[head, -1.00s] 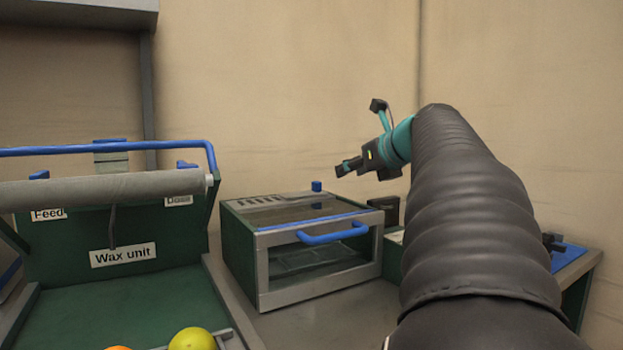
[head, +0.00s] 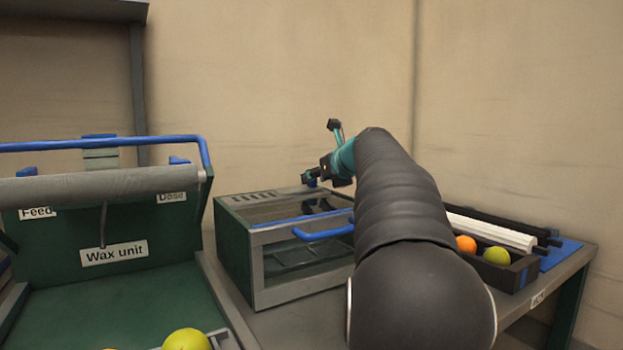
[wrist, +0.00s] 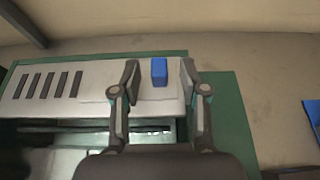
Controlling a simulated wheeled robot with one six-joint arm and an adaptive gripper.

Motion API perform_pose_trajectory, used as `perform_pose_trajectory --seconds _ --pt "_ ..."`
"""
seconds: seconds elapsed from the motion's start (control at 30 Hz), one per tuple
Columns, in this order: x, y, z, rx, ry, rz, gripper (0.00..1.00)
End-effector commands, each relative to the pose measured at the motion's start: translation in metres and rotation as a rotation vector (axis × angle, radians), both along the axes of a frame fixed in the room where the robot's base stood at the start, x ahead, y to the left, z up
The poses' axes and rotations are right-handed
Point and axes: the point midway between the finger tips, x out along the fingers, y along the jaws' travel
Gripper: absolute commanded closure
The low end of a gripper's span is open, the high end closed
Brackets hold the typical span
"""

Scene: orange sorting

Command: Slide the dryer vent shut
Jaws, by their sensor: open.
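The dryer (head: 233,245) is a green and grey box with a glass front and a blue front handle (head: 322,232). Its top has a row of dark vent slots (head: 255,197), which also show at the left in the wrist view (wrist: 48,85). A blue vent knob (wrist: 159,71) stands on the light top plate (wrist: 150,95), right of the slots. My gripper (wrist: 160,75) is open, with one finger on each side of the knob and a gap on both sides. In the head view my gripper (head: 311,177) is low over the dryer's back right top.
The wax unit (head: 112,255) with its roller stands at the left, a yellow fruit (head: 186,340) in front of it. Right of my arm, a dark tray (head: 515,270) holds an orange and a yellow-green fruit. The wall is close behind the dryer.

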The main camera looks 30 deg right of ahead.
Motion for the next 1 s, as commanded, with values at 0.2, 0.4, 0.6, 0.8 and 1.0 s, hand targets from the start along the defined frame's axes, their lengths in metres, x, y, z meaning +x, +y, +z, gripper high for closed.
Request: perform_pose_trajectory --seconds 0.2,0.4,0.6,0.8,1.0 --pt "0.0114 0.0002 -0.0044 -0.001 0.000 0.001 0.56" --pt "0.0121 0.0006 -0.0047 0.000 0.000 0.002 0.56" --pt "0.0120 0.0007 -0.0046 0.000 0.000 0.002 0.91" --pt "0.0121 0.0008 -0.0048 0.000 0.000 0.002 1.00" --pt "0.0065 0.0077 -0.0048 -0.001 0.000 0.005 1.00"
